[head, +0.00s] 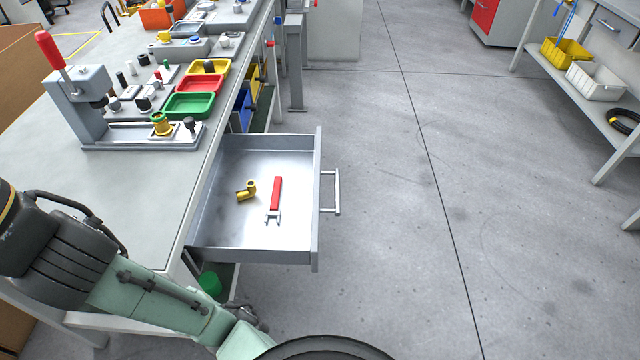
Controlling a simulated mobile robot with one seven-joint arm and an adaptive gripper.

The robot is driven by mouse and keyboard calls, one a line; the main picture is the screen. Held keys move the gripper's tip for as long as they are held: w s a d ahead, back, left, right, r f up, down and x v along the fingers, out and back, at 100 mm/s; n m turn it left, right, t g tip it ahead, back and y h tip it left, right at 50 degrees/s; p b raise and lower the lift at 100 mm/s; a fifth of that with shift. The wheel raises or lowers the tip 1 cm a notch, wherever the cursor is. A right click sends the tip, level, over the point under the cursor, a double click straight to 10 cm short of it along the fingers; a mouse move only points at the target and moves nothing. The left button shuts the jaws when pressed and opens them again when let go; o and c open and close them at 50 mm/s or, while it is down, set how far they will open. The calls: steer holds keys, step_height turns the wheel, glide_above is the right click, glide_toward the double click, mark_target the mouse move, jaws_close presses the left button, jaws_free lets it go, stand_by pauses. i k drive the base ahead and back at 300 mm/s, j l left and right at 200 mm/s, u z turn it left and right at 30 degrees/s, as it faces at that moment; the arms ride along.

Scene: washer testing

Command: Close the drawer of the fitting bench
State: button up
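The drawer (318,200) of the fitting bench (130,195) stands pulled out to the right, with its inside in plain view. Its bar handle (337,192) is on the outer face of the front panel, and nothing touches it. A small brass-yellow elbow fitting (247,190) and a red-handled wrench (275,198) lie apart on the drawer floor. My green and black arm crosses the lower left, in front of the near side of the bench and drawer. I cannot make out my gripper in this view.
A press with a red lever (80,100) and yellow, red and green trays (190,106) stand on the bench top. A green object (210,283) sits below the drawer. The grey floor right of the handle is clear. A shelf with bins (598,82) stands far right.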

mark_target(223, 228)
steer(key=l+u, duration=0.25)
steer(key=l, duration=0.25)
steer(key=l+u, duration=0.25)
steer(key=l, duration=0.25)
steer(key=i+l+z, duration=0.25)
steer(key=l+z, duration=0.15)
